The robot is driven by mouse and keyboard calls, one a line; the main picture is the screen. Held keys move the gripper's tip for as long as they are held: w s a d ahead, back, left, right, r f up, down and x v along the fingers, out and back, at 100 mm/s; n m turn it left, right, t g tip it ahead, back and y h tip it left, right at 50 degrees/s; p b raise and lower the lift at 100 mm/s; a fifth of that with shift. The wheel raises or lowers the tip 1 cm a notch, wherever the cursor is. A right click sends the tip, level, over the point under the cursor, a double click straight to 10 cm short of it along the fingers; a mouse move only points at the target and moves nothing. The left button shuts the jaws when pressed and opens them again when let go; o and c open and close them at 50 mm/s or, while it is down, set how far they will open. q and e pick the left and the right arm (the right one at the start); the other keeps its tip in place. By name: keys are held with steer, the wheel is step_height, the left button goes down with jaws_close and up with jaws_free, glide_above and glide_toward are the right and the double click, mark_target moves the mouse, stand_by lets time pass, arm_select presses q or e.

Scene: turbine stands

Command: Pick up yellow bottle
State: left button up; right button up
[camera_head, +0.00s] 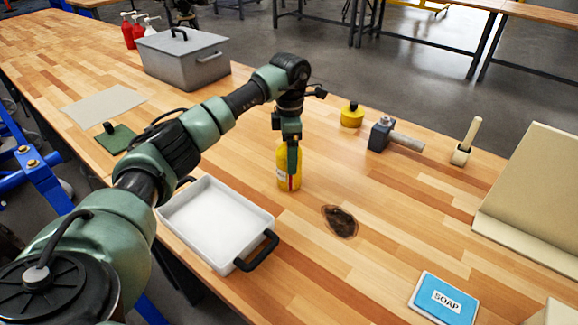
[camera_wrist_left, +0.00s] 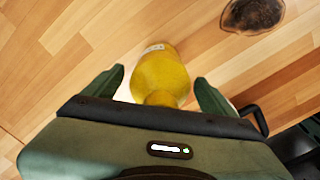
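The yellow bottle (camera_head: 283,171) stands upright on the wooden table, right of the white tray, with its upper part partly hidden by my gripper. My left gripper (camera_head: 292,160) reaches down over it from above. In the left wrist view the yellow bottle (camera_wrist_left: 160,72) lies between the two fingers of my left gripper (camera_wrist_left: 160,90). The fingers are spread, with a visible gap on each side of the bottle. My right gripper is in neither view.
A white tray (camera_head: 205,218) with black handles is close on the left. A dark stain (camera_head: 340,221) marks the table right of the bottle. Behind are a yellow-black object (camera_head: 352,115), a hammer (camera_head: 393,137) and a brush (camera_head: 466,143). A soap packet (camera_head: 443,299) lies front right.

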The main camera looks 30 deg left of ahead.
arm_select(q)
jaws_close()
steer(key=shift+r, duration=0.1)
step_height(320, 180, up, 11)
steer(key=shift+f+b, duration=0.1)
steer(key=shift+b, duration=1.05)
step_height(320, 180, up, 9)
steer(key=p, duration=0.1)
